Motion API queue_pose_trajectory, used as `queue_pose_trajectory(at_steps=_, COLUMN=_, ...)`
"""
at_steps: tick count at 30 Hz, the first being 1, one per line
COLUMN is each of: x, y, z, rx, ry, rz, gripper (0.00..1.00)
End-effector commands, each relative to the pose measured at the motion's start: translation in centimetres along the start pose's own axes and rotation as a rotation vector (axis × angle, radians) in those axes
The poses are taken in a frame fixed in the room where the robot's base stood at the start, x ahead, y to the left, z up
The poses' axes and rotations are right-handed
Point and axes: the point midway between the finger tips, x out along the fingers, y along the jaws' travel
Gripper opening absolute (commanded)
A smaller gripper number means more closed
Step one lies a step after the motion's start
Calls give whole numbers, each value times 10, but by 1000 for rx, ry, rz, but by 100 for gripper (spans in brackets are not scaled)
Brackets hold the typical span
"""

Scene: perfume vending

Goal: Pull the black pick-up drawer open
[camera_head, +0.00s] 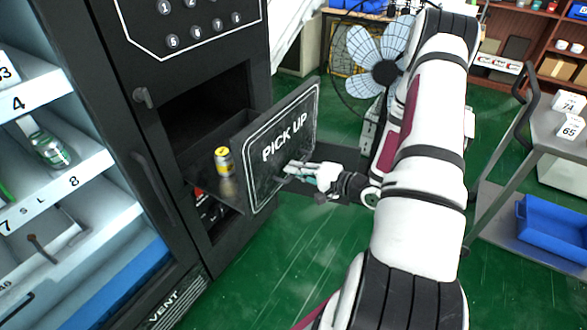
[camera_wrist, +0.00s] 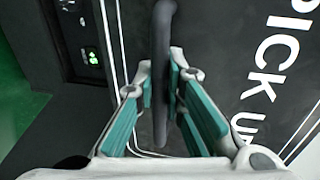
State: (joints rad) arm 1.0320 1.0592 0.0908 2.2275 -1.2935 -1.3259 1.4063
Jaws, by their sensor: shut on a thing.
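The black pick-up drawer (camera_head: 297,119) stands out from the vending machine, with a gap between its front panel and the machine body. Its front panel has white "PICK UP" lettering and also fills much of the wrist view (camera_wrist: 222,52). My gripper (camera_head: 291,171) is at the lower part of this panel. In the wrist view its teal-padded fingers (camera_wrist: 168,88) are shut around the dark bar handle (camera_wrist: 162,35). In the head view the handle is mostly hidden by my fingers.
The vending machine (camera_head: 164,205) stands at left, with lit shelves of goods beside it. A fan (camera_head: 384,73) stands behind my arm. A grey cart (camera_head: 548,115) with a blue bin (camera_head: 553,228) is at right. Green floor (camera_head: 300,255) in front of the drawer is clear.

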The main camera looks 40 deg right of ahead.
Motion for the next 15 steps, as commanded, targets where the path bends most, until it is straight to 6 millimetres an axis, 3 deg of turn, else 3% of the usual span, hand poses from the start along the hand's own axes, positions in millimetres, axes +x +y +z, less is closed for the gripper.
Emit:
queue_pose_trajectory(at_steps=5, x=0, y=0, z=0, rx=0, ry=-1, rz=1, gripper=0)
queue_pose_trajectory(at_steps=6, x=0, y=0, z=0, rx=0, ry=0, rz=1, gripper=13)
queue_pose_trajectory(at_steps=9, x=0, y=0, z=0, rx=0, ry=0, rz=1, gripper=31)
queue_pose_trajectory(at_steps=15, x=0, y=0, z=0, rx=0, ry=0, rz=1, gripper=31)
